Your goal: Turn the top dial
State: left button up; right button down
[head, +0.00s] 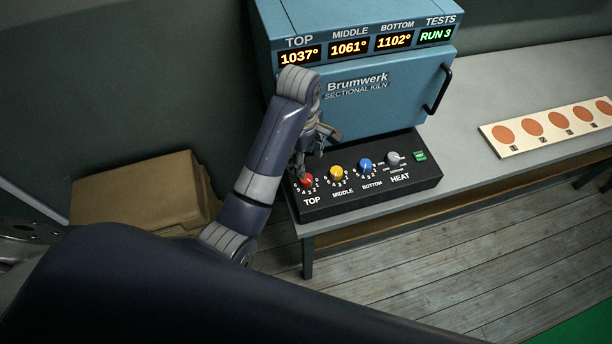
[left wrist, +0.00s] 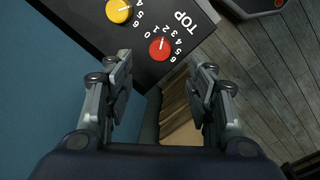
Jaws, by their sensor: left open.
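The red top dial (head: 306,181) sits at the left end of the black control box (head: 370,199), above the label TOP. In the left wrist view the red dial (left wrist: 160,48) lies ahead of and between my open fingers, apart from both. My left gripper (head: 318,143) is above the box's left end, close to the red dial; its fingers (left wrist: 160,85) are spread with nothing between them. The kiln's display (head: 299,56) reads 1037° for TOP. My right gripper is not seen in either view.
The yellow middle dial (head: 336,173), blue bottom dial (head: 365,166) and grey heat dial (head: 393,158) sit to the right of the red one. The blue kiln (head: 385,105) stands behind the box. A cardboard box (head: 140,192) is at left. A strip with orange discs (head: 550,128) lies on the bench.

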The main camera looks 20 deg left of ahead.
aim_at(306, 179)
pick_arm(q)
jog(key=f, duration=0.3)
jog(key=f+p, duration=0.1)
jog(key=f, duration=0.4)
jog(key=shift+w+f, duration=0.25)
jog(key=shift+f, duration=0.8)
jog(key=shift+c, duration=0.6)
jog(key=c, duration=1)
